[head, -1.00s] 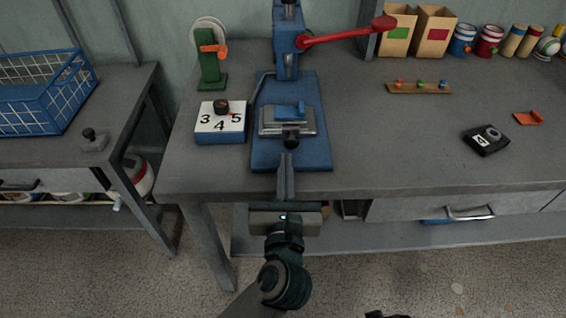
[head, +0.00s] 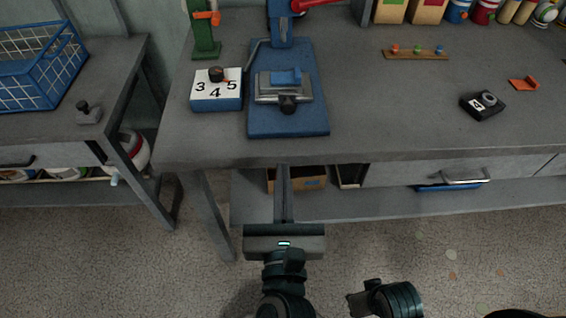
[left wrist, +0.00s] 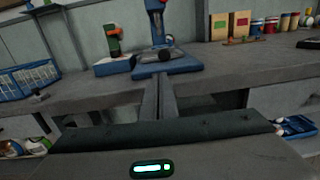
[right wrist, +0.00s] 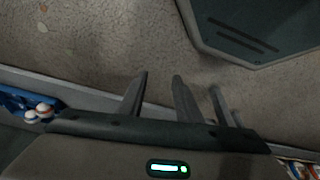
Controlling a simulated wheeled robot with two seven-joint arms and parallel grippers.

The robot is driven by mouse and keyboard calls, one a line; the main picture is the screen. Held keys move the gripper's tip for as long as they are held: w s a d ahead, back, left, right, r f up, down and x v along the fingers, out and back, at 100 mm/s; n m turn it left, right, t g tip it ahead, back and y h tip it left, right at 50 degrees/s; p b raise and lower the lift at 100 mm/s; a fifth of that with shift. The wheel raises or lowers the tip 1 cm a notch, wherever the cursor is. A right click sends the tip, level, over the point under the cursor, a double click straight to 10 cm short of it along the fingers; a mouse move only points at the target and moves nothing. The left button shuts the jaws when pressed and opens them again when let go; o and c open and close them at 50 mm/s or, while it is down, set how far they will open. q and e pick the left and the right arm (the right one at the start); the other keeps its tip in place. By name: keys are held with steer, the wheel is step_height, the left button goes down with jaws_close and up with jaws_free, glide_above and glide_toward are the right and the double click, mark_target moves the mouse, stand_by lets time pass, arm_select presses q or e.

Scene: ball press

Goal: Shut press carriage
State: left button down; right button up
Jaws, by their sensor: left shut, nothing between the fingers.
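The blue press (head: 281,30) stands on a blue base plate (head: 288,125) on the workbench; its top is cut off in the head view. The grey carriage (head: 284,92) sits on the base in front of the column, with a blue block (head: 286,77) on top and a dark knob (head: 288,104) facing me. My left gripper (head: 283,168) is shut and empty at the bench's front edge, apart from the knob; it also shows in the left wrist view (left wrist: 159,78). My right gripper (right wrist: 159,77) is open and empty above the floor, away from the press.
A number block (head: 217,103) with a dark knob stands left of the base. A red lever (head: 318,3) reaches right from the press. A wooden strip (head: 415,54), a black device (head: 483,105) and an orange piece (head: 524,84) lie farther right.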

arm_select(q)
steer(key=shift+s, duration=0.3)
arm_select(e)
steer(key=shift+s+r, duration=0.15)
steer(key=shift+s, duration=0.25)
